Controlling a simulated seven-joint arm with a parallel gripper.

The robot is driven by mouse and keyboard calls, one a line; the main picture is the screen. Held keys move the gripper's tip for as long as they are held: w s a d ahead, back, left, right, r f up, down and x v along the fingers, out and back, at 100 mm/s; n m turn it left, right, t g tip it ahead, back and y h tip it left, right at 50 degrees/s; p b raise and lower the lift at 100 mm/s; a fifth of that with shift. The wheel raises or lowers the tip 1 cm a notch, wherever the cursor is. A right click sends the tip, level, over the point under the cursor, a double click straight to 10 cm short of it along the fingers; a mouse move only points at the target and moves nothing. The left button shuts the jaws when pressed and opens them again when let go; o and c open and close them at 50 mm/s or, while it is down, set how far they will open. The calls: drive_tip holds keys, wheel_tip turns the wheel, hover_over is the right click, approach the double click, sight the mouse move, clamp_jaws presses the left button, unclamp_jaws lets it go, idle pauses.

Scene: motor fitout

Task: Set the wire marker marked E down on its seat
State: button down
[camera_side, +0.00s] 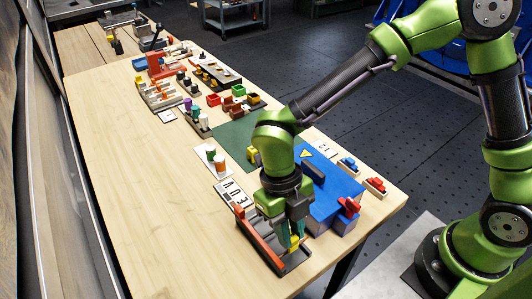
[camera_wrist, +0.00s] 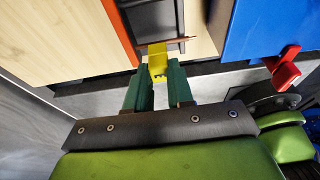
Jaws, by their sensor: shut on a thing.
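My gripper (camera_wrist: 160,88) has green fingers and is shut on a yellow wire marker (camera_wrist: 157,60), whose dark letter looks like an E turned on its side. In the side view my gripper (camera_side: 291,232) is low over the near end of a dark tray (camera_side: 262,240) with grey slots and an orange-red part. In the wrist view the marker overlaps the end of this tray (camera_wrist: 152,20). I cannot tell whether it touches the tray. A white card (camera_side: 234,194) with large black letters lies just behind the tray. The seat itself is not clearly visible.
A blue box (camera_side: 335,190) with a red handle (camera_side: 348,207) stands close to the right of my gripper. A white card with green and orange cylinders (camera_side: 211,153), a dark green mat (camera_side: 235,138) and several racks lie farther back. The left of the wooden table (camera_side: 150,200) is clear.

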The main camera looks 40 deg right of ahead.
drive_tip(key=shift+f, duration=1.55)
drive_tip(key=c, duration=0.9)
unclamp_jaws()
drive_tip(key=v, duration=1.6)
drive_tip(key=shift+r, duration=0.4)
drive_tip(key=shift+w, duration=0.1)
